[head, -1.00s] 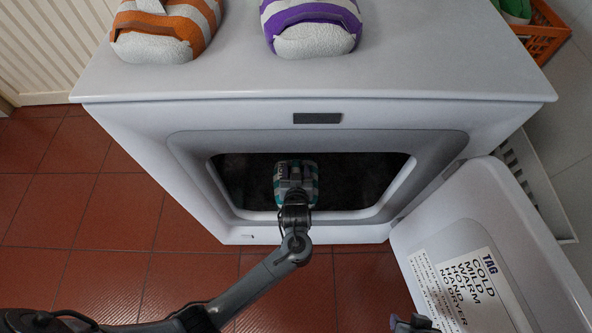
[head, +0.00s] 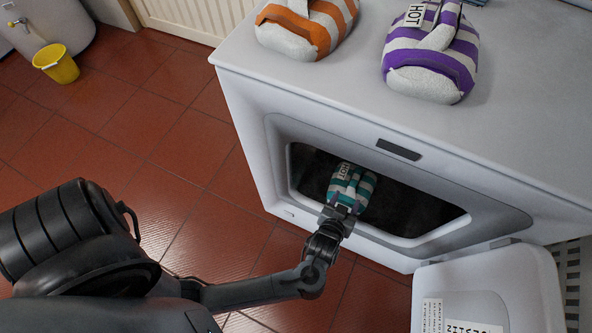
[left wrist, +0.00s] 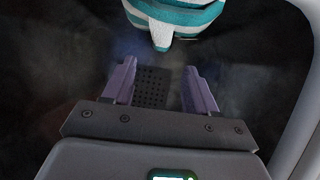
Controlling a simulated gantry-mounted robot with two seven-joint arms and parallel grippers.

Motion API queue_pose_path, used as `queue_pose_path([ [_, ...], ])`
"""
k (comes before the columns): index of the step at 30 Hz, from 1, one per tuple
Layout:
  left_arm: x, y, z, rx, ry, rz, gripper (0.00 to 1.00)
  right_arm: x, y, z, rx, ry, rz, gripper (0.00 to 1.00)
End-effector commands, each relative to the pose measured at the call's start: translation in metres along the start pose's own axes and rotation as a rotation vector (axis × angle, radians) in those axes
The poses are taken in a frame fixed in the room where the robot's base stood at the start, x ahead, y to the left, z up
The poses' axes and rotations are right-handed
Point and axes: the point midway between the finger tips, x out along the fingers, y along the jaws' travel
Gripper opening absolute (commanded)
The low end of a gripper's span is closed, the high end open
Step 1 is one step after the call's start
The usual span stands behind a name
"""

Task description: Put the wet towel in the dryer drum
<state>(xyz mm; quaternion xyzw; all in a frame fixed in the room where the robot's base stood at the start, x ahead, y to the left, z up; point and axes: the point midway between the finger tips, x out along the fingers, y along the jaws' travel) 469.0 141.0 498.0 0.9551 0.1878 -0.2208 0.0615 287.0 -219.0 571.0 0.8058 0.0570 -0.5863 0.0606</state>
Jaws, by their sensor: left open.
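The towel (head: 352,186) is a teal-and-white striped bundle with a white tag, inside the dark opening of the dryer (head: 262,178). My left gripper (head: 340,211) is at the lower rim of the opening, just in front of the towel. In the left wrist view the towel (left wrist: 172,20) is at the top edge, partly cut off. There the left gripper's purple fingers (left wrist: 160,78) are apart with nothing between them, and a gap separates them from the towel. The drum's inside is dark. My right gripper is not in view.
The dryer door (head: 490,285) hangs open at the lower right. An orange-striped bundle (head: 306,28) and a purple-striped bundle (head: 432,50) sit on the dryer top. A yellow bucket (head: 56,63) stands far left. The red tile floor (head: 165,140) left of the dryer is clear.

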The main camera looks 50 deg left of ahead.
Motion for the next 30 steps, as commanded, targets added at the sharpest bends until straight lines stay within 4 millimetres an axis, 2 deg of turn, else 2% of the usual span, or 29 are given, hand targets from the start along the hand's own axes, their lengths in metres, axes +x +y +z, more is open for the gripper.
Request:
queue_pose_path([
  [4, -0.007, -0.016, 0.007, -0.013, -0.160, 0.106, 0.57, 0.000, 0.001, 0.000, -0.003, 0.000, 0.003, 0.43],
  [7, -0.024, -0.031, 0.008, 0.019, -0.295, 0.200, 0.57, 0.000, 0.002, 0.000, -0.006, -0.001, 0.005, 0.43],
  [15, -0.104, -0.090, 0.001, 0.271, -0.618, 0.342, 0.57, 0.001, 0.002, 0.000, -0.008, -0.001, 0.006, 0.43],
  [18, -0.130, -0.112, -0.003, 0.368, -0.695, 0.343, 0.57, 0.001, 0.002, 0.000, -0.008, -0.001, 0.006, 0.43],
  [21, -0.148, -0.128, -0.005, 0.437, -0.745, 0.335, 0.57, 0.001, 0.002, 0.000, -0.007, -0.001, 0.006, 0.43],
  [25, -0.158, -0.137, -0.007, 0.480, -0.775, 0.326, 0.57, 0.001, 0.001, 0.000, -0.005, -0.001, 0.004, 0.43],
  [30, -0.159, -0.138, -0.007, 0.485, -0.779, 0.325, 0.57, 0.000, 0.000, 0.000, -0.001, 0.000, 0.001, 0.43],
])
